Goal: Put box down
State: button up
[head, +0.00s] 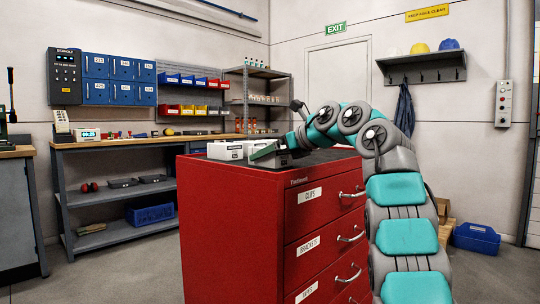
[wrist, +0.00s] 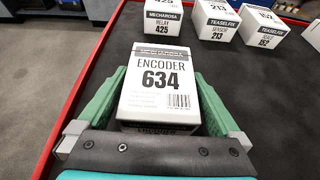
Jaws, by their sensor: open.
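A white box labelled ENCODER 634 (wrist: 160,84) stands on the dark top of the red drawer cabinet (head: 232,232), near its left edge in the wrist view. My gripper (wrist: 156,92) is open around it, with one green finger on each side. The box rests between the fingers; whether either finger touches it I cannot tell. In the head view my gripper (head: 268,152) is low over the cabinet top and hides most of this box.
Other white boxes stand beyond it in the wrist view: RELAY 425 (wrist: 163,22), SENSOR 213 (wrist: 215,22) and SCALE 152 (wrist: 264,28). The cabinet has a raised red rim (wrist: 88,72). Bare dark top (wrist: 265,110) lies to the right.

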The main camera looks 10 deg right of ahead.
jog(key=v, duration=1.2)
jog(key=shift+r+b, duration=0.1)
jog(key=shift+b, duration=0.2)
